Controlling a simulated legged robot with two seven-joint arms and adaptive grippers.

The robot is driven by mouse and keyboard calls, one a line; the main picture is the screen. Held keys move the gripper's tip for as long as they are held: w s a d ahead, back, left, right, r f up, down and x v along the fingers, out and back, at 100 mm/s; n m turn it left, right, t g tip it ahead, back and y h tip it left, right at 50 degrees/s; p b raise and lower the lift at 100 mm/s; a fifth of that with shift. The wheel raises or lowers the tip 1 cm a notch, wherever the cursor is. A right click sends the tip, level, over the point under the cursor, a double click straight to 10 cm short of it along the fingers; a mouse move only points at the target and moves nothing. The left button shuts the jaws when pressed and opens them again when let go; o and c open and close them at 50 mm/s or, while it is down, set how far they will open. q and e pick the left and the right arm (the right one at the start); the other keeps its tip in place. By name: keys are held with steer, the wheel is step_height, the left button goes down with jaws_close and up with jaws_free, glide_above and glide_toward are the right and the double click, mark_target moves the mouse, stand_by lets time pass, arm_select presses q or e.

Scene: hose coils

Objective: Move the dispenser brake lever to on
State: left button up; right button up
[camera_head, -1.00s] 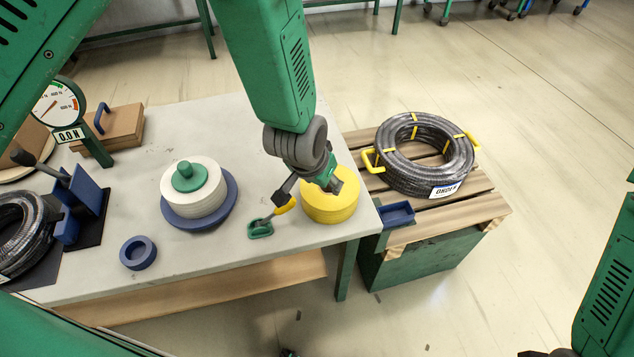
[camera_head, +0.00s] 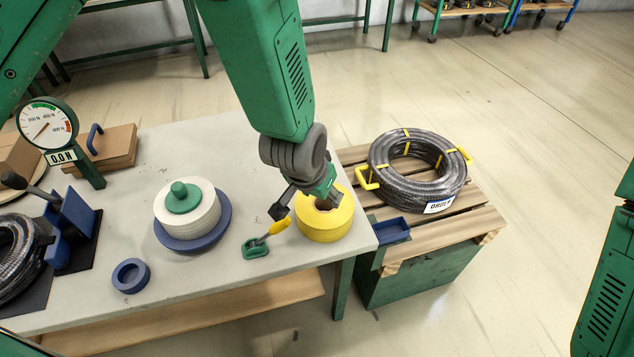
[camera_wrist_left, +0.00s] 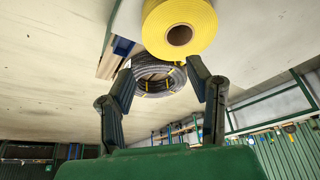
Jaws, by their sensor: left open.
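A small lever with a yellow grip (camera_head: 280,226) on a green base (camera_head: 256,248) stands on the table beside the yellow roll (camera_head: 325,221). My left gripper (camera_head: 306,199) is above the roll and close to the yellow grip; I cannot tell whether it touches either. In the left wrist view its fingers (camera_wrist_left: 162,80) are spread and empty, with the roll beyond them; the lever does not show there. Another lever with a black knob (camera_head: 14,180) leans from a blue fixture (camera_head: 72,222) at the left. My right gripper is not in view.
A white roll (camera_head: 187,212) with a green knob sits on a blue disc. A blue ring (camera_head: 131,275) lies in front. A hose coil (camera_head: 418,165) with yellow handles lies on a slatted crate (camera_head: 455,238) at right. A dial gauge (camera_head: 47,123) stands at left.

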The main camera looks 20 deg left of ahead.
arm_select(q)
steer(key=v, duration=1.1)
steer(key=shift+s, duration=0.1)
steer(key=s+a+f+g+b, duration=0.1)
steer(key=s+a+f+b, duration=0.25)
steer(key=f, duration=0.45)
steer(key=s+a+f+n+b, duration=0.15)
steer(key=f+b, duration=0.25)
steer(key=f, duration=0.4)
steer(key=s+a+f+g+b, duration=0.1)
steer(key=s+a+f+b, duration=0.25)
steer(key=f, duration=0.55)
steer(key=s+a+f+b, duration=0.4)
steer(key=s+f, duration=0.3)
steer(key=f, duration=0.1)
steer(key=s+a+f+g+y+b, duration=0.1)
steer(key=s+a+f+b, duration=0.3)
steer(key=s+f, duration=0.3)
step_height(320, 180, down, 2)
steer(key=shift+f+n+g, duration=0.1)
steer(key=shift+n+g, duration=0.2)
steer(key=shift+n, duration=0.05)
steer(key=shift+s, duration=0.1)
